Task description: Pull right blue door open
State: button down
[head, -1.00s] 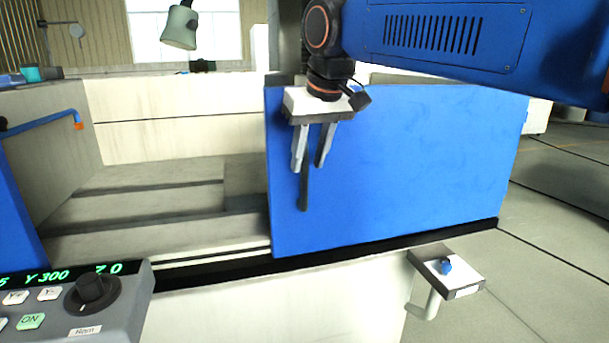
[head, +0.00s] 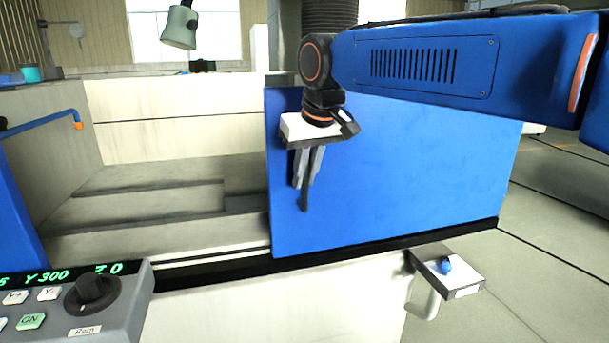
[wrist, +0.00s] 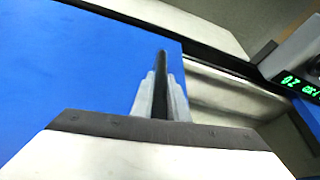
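The right blue door (head: 420,165) is a flat blue panel standing on a black rail, its left edge beside the open machine bay. It fills the left of the wrist view (wrist: 60,80). A dark upright bar handle (head: 304,201) is on the door near that edge. My gripper (head: 304,180) points down at the handle, its grey fingers closed in on either side of it. In the wrist view the handle (wrist: 161,75) stands between the two fingers, with no clear gap. The handle's upper part is hidden by my gripper.
The open bay (head: 150,195) with grey steps lies left of the door. Another blue door (head: 20,215) with a blue rail handle (head: 45,121) is at far left. A control panel (head: 90,300) is at lower left, and a small shelf with a blue knob (head: 446,267) at lower right.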

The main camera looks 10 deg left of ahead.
jog(key=shift+d, duration=0.1)
jog(key=w+d, duration=0.7)
jog(key=d, duration=1.3)
jog(key=w+d, duration=0.8)
jog(key=d, duration=1.2)
jog(key=w+d, duration=0.8)
jog(key=d, duration=1.1)
jog(key=shift+d, duration=0.4)
jog(key=shift+w, duration=0.1)
jog(key=c, duration=1.7)
grip_release()
jog(key=v, duration=1.7)
jog(key=shift+r, duration=0.15)
